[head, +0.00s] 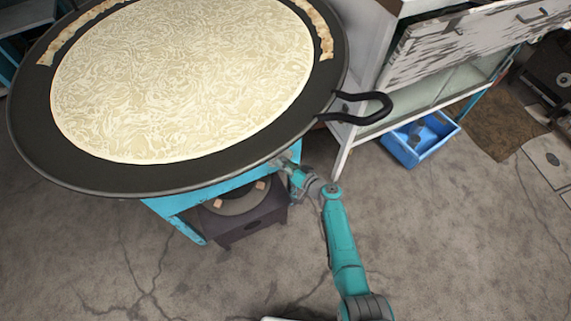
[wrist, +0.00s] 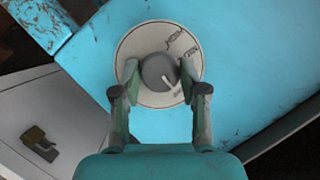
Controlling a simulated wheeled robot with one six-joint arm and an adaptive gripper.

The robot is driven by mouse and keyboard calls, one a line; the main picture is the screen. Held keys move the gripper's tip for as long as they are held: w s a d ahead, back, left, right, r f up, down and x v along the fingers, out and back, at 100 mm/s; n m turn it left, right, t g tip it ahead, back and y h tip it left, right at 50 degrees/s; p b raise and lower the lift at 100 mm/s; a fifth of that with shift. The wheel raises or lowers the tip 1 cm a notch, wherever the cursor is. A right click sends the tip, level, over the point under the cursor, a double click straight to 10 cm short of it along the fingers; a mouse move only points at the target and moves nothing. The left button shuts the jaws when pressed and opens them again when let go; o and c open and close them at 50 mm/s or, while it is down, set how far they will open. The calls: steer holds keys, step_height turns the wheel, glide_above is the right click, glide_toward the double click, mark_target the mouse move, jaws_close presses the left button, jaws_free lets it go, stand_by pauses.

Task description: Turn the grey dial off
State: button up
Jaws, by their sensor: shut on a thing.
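The grey dial (wrist: 157,72) is a round knob in the middle of a pale disc (wrist: 137,42) with dark markings, on the turquoise panel (wrist: 240,60) of the stand. Its white pointer line points to the lower right in the wrist view. My gripper (wrist: 159,80) has one finger on each side of the dial and is shut on it. In the head view my gripper (head: 291,161) reaches the turquoise stand (head: 176,213) just under the pan's rim, and the dial is hidden there.
A dark burner (head: 245,225) is beneath. A white cabinet (head: 346,150) and blue bin (head: 405,153) stand to the right. The front floor is mostly clear.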

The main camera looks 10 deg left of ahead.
stand_by(0.4)
steer(key=o, duration=1.1)
steer(key=shift+o, duration=0.2)
steer(key=v, duration=1.2)
steer(key=shift+s+f, duration=0.1)
steer(key=shift+f, duration=0.05)
